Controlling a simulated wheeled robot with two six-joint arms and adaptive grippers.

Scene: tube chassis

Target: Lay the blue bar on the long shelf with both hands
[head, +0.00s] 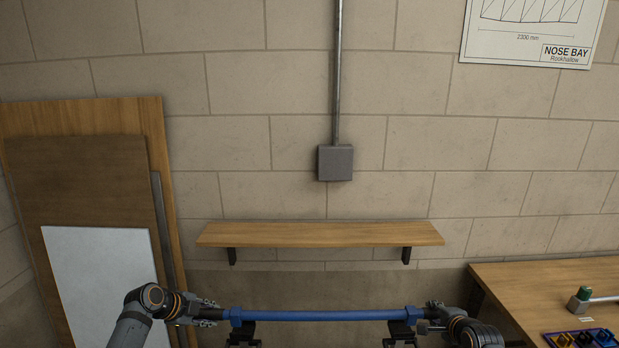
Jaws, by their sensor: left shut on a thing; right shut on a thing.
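The blue bar (320,315) lies level across the bottom of the head view, with a blue collar near each end. My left gripper (222,314) is shut on its left end and my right gripper (424,318) is shut on its right end. The long shelf (320,234) is a wooden board on the block wall, held by two dark brackets. Its top is bare. The bar shows below the shelf in the picture, apart from it. Two dark supports show just under the bar near its ends; I cannot tell whether they touch it.
Wooden boards (85,120) and a white panel (100,275) lean on the wall at the left. A grey box (335,163) with a conduit is above the shelf.

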